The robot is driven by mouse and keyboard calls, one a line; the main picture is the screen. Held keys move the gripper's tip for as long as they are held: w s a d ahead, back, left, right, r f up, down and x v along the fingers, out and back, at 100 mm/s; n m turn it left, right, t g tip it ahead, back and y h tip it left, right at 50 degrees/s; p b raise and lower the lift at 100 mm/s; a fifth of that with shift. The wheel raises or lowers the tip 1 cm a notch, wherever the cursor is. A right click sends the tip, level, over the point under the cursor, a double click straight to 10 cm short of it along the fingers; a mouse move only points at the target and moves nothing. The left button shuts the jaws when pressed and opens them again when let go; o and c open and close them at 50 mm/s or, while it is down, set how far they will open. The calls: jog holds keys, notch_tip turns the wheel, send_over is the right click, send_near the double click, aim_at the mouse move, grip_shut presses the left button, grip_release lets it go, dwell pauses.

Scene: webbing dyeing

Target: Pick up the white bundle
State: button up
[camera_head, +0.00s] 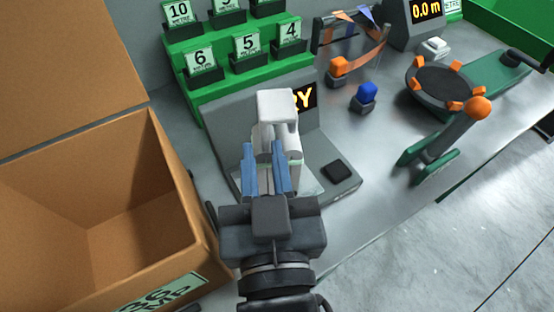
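A white bundle (277,108) stands upright at the middle of the picture, on the grey base of a device (335,150) with a lit display. A thin pale green line shows on its lower right side. My gripper (264,150) comes in from the bottom. Its two blue fingers are apart, with white showing between them. They overlap the lower left part of the bundle in this view and hide some of it. I cannot tell whether they touch it.
A large open cardboard box (160,240) stands close on the left. A green stepped rack (190,75) with numbered black holders is behind. Orange and blue blocks (367,92) and a green winder (440,85) stand to the right. The bench's front right is bare.

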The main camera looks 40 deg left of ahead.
jog(key=shift+p+x, duration=0.3)
jog(key=shift+x, duration=3.1)
jog(key=shift+w+d, duration=0.1)
jog(key=shift+d, duration=0.05)
grip_shut()
jog(key=shift+r, duration=0.1)
